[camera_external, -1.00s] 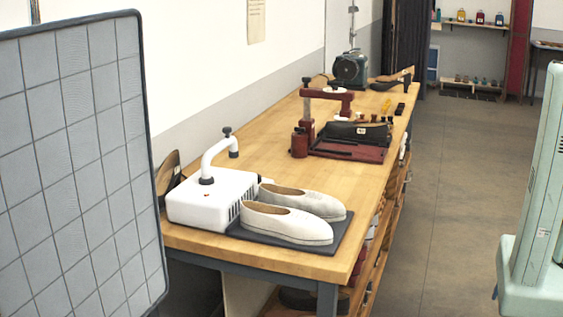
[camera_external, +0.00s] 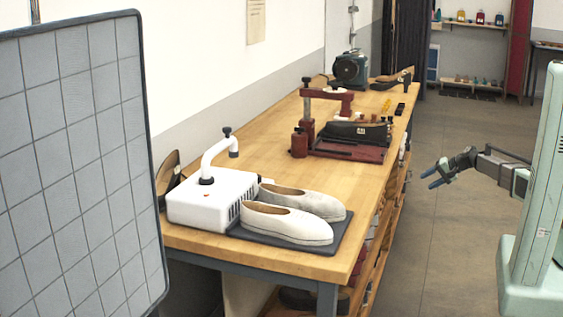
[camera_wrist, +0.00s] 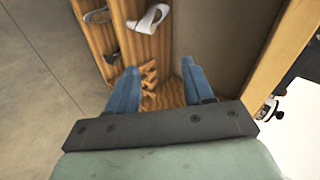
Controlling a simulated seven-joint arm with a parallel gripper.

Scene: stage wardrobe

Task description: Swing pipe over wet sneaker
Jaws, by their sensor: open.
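The white dryer box (camera_external: 213,199) stands at the near left end of the wooden bench. Its curved white pipe (camera_external: 213,152) rises from the box top and bends right, with a dark collar at its base and a dark knob at its upper end. Two pale sneakers (camera_external: 287,222) lie side by side on a dark mat (camera_external: 344,231) right of the box; I cannot tell which is wet. The pipe's end is above the box, not over the sneakers. My gripper (camera_external: 433,177) is open and empty, right of the bench over the aisle. Its blue fingers also show in the wrist view (camera_wrist: 160,82).
A red press (camera_external: 345,150) holding a dark shoe and a dark green machine (camera_external: 351,69) stand farther along the bench (camera_external: 262,150). A grey grid panel (camera_external: 75,165) blocks the near left. In the wrist view, wooden shelves (camera_wrist: 125,35) with shoes lie ahead. Aisle floor is clear.

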